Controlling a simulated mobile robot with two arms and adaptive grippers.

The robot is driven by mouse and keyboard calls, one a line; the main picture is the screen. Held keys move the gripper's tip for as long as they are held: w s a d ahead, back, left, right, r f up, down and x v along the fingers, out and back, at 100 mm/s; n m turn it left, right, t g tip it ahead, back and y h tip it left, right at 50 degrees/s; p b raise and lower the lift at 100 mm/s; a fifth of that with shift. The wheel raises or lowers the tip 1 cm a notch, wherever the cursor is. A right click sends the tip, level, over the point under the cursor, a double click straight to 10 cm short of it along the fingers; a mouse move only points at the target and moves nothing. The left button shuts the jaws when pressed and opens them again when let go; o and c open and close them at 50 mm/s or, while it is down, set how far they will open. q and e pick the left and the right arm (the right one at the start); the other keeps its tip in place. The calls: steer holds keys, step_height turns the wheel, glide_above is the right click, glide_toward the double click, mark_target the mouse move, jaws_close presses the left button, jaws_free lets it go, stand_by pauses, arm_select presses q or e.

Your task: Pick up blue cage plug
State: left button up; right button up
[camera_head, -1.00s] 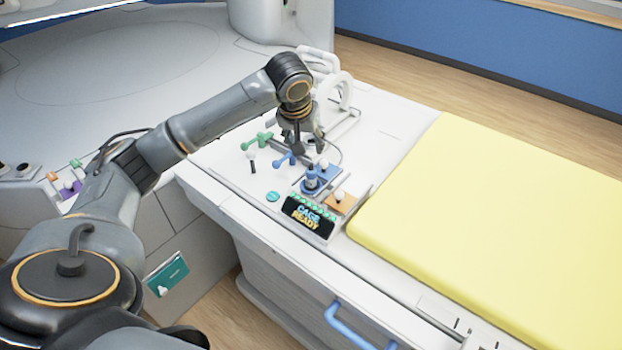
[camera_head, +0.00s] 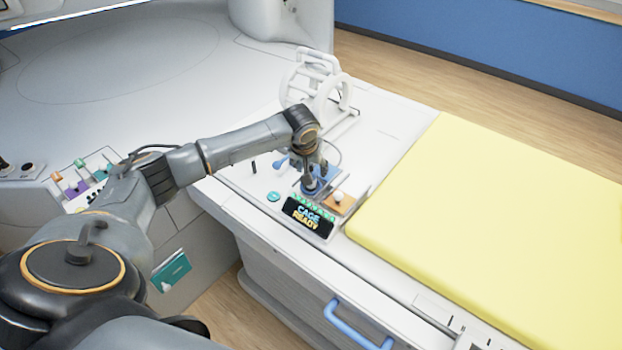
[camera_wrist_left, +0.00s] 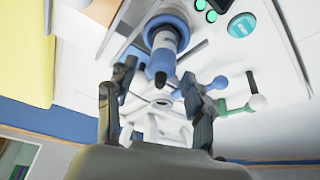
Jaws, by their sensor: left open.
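The blue cage plug (camera_wrist_left: 166,42) shows in the left wrist view as a blue and white cylinder with a dark tip, on a round blue base. In the head view its blue base (camera_head: 312,193) shows below my left gripper (camera_head: 308,172), and the arm hides most of the plug. In the wrist view my left gripper (camera_wrist_left: 157,88) is open, one finger to each side of the plug's dark tip. I cannot tell whether the fingers touch the plug. My right gripper is not in view.
A white ring frame (camera_head: 322,92) is behind. The yellow pad (camera_head: 490,210) lies to the right. A green-handled lever (camera_wrist_left: 240,104) is near the gripper.

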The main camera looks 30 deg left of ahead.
arm_select(q)
jaws_close()
steer(key=shift+r, duration=0.1)
steer(key=shift+w+r, duration=0.1)
steer(key=shift+r, duration=0.3)
step_height(320, 180, up, 2)
steer(key=shift+r+b, duration=0.2)
steer(key=shift+b, duration=0.25)
steer(key=s+r+b, duration=0.4)
steer(key=s+r, duration=0.5)
steer(key=s, duration=0.5)
steer(key=shift+d+r, duration=0.35)
steer(key=shift+d, duration=0.05)
